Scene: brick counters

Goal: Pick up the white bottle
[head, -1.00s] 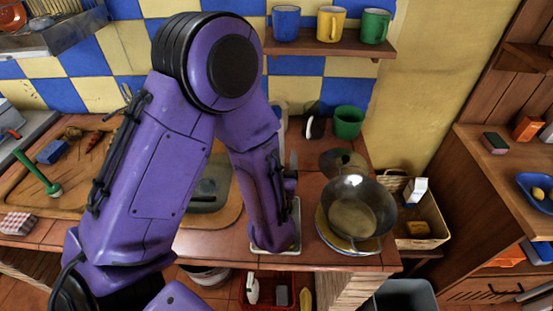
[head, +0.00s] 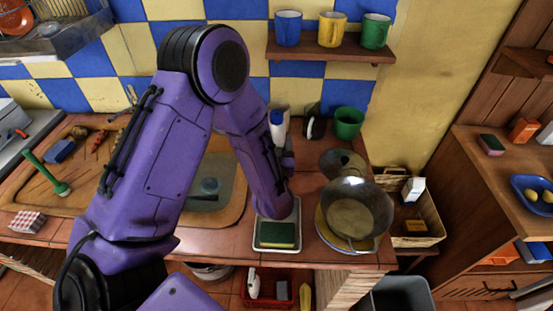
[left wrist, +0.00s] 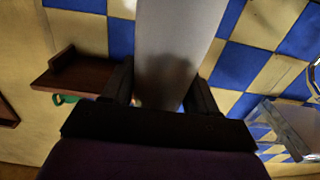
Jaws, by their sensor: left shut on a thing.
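The white bottle (head: 279,130) has a blue cap. In the head view its upper part shows behind my left forearm, near the tiled wall; its lower part is hidden. In the left wrist view the pale body of the bottle (left wrist: 180,45) stands between the two dark fingers of my left gripper (left wrist: 160,92), which is shut on it. Whether the bottle touches the counter is hidden. My right gripper is not in view.
A metal tray with a green sponge (head: 277,234) lies below my left wrist. A metal pan (head: 357,208) on plates, a green cup (head: 348,122) and a dark mug stand to the right. A shelf (head: 330,50) with several mugs is above. The sink (head: 212,205) is left of the tray.

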